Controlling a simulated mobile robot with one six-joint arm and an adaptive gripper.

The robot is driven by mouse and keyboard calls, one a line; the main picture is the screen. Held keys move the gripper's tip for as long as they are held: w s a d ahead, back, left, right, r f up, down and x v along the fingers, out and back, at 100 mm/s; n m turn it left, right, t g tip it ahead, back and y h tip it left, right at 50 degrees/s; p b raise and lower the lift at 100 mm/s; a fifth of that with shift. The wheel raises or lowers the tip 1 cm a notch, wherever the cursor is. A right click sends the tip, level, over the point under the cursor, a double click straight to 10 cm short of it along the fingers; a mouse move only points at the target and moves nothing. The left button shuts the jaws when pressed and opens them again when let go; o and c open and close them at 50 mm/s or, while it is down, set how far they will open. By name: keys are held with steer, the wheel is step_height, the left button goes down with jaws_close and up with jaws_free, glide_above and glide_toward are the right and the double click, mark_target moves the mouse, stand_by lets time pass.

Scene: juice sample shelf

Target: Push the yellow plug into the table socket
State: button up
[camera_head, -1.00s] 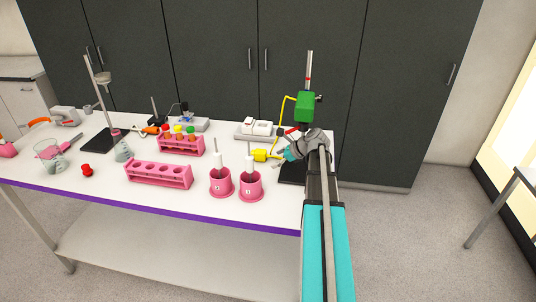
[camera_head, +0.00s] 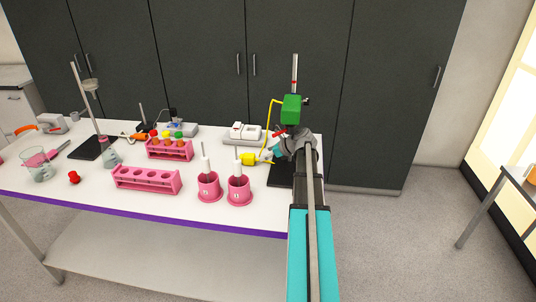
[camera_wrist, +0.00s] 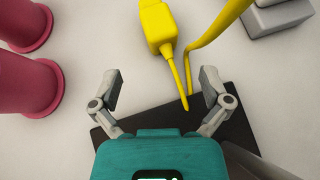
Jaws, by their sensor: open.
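The yellow plug (camera_head: 249,159) lies on the white table, left of my gripper (camera_head: 271,154). In the wrist view the yellow plug (camera_wrist: 157,27) is at the top centre, beyond the open fingertips, with its tapered tail pointing back toward my gripper (camera_wrist: 164,90). My gripper is open and empty. A yellow cord (camera_wrist: 205,48) runs beside the plug. The white socket block (camera_head: 243,132) stands at the back of the table behind the plug, with a grey corner (camera_wrist: 277,14) that looks like part of it at the top right of the wrist view.
A black stand base (camera_wrist: 150,113) lies under my gripper, carrying a green device (camera_head: 292,108) on a rod. Two pink holders (camera_head: 208,188) (camera_head: 240,192) stand front left of the plug. A pink rack (camera_head: 146,181) is farther left.

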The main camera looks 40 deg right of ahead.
mark_target(250, 155)
steer(key=shift+b+x, duration=1.85)
steer(key=shift+x, duration=1.3)
steer(key=shift+b+x, duration=0.65)
steer(key=shift+x, duration=0.7)
steer(key=shift+d, duration=0.1)
jaws_close()
steer(key=shift+r+p, duration=2.5)
steer(key=shift+s, duration=0.2)
